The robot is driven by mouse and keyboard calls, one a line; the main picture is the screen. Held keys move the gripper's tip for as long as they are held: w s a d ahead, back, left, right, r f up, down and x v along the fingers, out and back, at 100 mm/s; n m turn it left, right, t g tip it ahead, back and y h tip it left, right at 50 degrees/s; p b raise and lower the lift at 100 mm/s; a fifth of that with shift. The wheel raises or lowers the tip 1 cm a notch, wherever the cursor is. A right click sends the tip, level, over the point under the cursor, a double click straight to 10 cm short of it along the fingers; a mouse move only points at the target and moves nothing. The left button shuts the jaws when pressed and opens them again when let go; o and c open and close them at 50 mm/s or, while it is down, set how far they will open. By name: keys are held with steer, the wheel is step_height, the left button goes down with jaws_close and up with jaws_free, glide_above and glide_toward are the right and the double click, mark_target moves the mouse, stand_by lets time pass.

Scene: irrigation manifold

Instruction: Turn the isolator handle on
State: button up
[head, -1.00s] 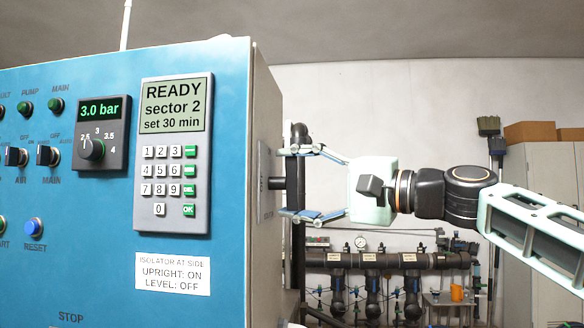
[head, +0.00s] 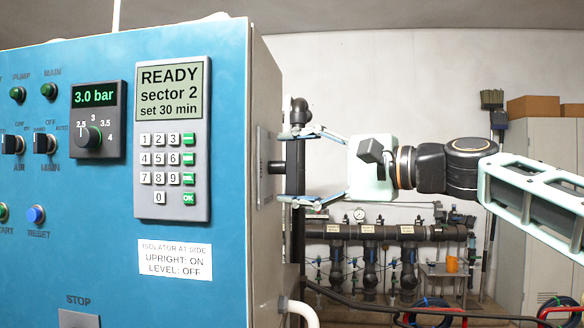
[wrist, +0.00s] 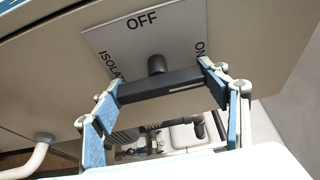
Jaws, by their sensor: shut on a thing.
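The isolator handle is a dark bar on a short round shaft, seen in the wrist view (wrist: 160,88). Behind it is a grey plate (wrist: 120,42) marked OFF, ON and ISOLATOR. The bar lies across the wrist picture, with a pale line on its end towards ON. In the head view the plate is on the cabinet's right side, and the bar stands about upright against a dark pipe, hard to tell apart. My gripper (head: 296,167) is shut on the handle, one finger at each end of the bar, above and below in the head view.
The blue cabinet (head: 70,180) fills the left; its label (head: 175,261) reads UPRIGHT: ON, LEVEL: OFF. A pale pipe (wrist: 32,158) bends out near the cabinet in the wrist view. A pipe manifold (head: 385,232) and a grey locker (head: 545,200) stand behind.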

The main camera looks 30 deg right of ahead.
steer(key=o, duration=1.2)
steer(key=shift+c, duration=0.2)
steer(key=shift+s, duration=0.1)
steer(key=v, duration=1.2)
